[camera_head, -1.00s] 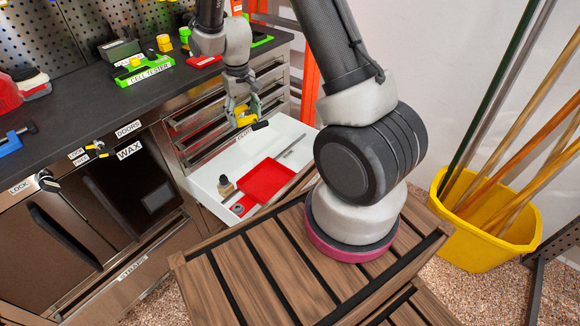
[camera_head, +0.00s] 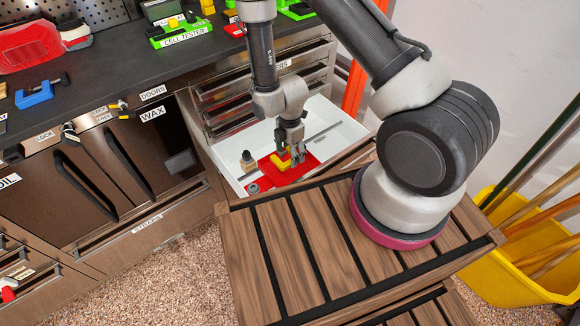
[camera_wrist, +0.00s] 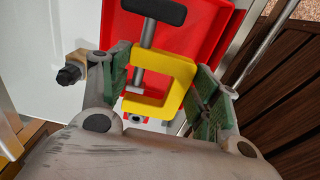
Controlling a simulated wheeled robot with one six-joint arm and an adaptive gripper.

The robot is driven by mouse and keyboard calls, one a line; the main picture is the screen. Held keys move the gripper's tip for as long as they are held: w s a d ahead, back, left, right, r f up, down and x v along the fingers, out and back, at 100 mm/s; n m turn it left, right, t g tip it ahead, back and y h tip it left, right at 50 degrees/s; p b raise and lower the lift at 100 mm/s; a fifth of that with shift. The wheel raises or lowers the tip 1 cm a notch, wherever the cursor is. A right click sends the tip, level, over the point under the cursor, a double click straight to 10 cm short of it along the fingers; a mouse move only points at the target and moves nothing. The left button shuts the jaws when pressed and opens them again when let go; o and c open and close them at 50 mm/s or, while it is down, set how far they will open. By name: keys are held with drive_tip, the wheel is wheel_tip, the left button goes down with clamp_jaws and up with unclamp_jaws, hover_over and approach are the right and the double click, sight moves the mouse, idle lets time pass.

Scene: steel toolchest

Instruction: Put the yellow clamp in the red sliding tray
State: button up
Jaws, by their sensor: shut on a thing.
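The yellow clamp (camera_wrist: 184,68) is a C-shaped frame with a dark screw bar, held between the green pads of my gripper (camera_wrist: 165,85) in the wrist view. In the head view the clamp (camera_head: 284,159) shows as a small yellow piece at my gripper (camera_head: 293,155), partly hidden by the fingers. The red sliding tray (camera_head: 288,179) lies in the open white drawer, below the gripper. In the wrist view the red tray (camera_wrist: 205,25) fills the top middle, behind the clamp. Whether the clamp touches the tray is unclear.
The open white drawer (camera_head: 348,128) also holds a small dark-capped bottle (camera_head: 247,160) and a metal rod. A wooden slatted top (camera_head: 290,235) stands in front. The dark bench (camera_head: 125,75) holds a cell tester (camera_head: 182,36) and a blue clamp (camera_head: 36,95).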

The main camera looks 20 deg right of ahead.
sight(290, 171)
drive_tip(key=shift+f, duration=3.6)
drive_tip(key=shift+f, duration=0.15)
drive_tip(key=o, duration=1.3)
drive_tip(key=shift+o, duration=0.2)
